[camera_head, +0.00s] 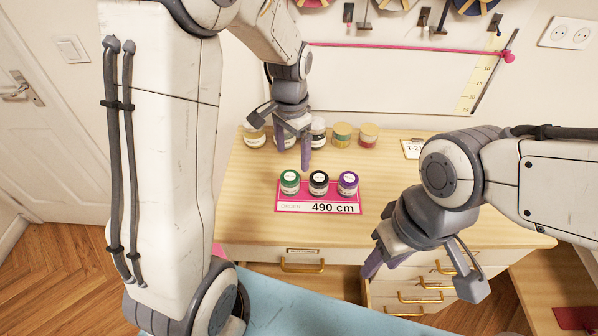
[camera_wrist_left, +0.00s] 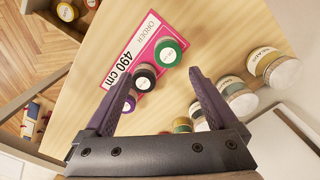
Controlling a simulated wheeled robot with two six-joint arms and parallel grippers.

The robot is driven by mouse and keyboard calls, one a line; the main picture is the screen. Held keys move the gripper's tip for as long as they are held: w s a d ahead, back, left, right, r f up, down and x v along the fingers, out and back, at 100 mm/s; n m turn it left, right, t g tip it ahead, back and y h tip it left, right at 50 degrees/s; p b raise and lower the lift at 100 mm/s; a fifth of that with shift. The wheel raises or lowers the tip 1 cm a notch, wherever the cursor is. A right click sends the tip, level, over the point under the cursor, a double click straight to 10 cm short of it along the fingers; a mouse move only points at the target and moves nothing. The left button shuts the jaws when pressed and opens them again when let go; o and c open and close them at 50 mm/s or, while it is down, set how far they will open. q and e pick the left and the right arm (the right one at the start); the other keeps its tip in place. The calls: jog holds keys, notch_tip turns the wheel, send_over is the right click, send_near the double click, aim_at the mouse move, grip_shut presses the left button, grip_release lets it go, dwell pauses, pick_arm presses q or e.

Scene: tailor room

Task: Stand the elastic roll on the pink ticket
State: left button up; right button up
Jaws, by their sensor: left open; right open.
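The pink ticket (camera_head: 284,208), marked "ORDER 490 cm", lies flat on the wooden cabinet top. A green-topped roll (camera_head: 289,182), a black-topped roll (camera_head: 318,183) and a purple-topped roll (camera_head: 347,184) stand on it in a row; I cannot tell which, if any, is the elastic roll. My left gripper (camera_head: 293,155) is open and empty, behind and above the ticket. In the left wrist view its fingers (camera_wrist_left: 158,82) point toward the ticket (camera_wrist_left: 157,28), with the black-topped roll (camera_wrist_left: 146,78) between them in the picture. My right gripper (camera_head: 422,278) is open and empty at the cabinet's front right.
Several pale jars and rolls (camera_head: 342,134) stand along the back edge of the cabinet top (camera_head: 240,210).

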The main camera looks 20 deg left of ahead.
pick_arm(q)
jog(key=s+d+r, duration=0.2)
jog(key=s+d, duration=0.2)
jog(key=s, duration=0.3)
jog(key=s+d+r+m, duration=0.1)
jog(key=s+d, duration=0.3)
jog(key=s, duration=0.4)
jog(key=s+d+r+h, duration=0.1)
jog(key=s+d, duration=0.3)
jog(key=s, duration=0.4)
jog(key=shift+d+r, duration=0.4)
jog(key=shift+r, duration=0.45)
jog(key=shift+m, duration=0.3)
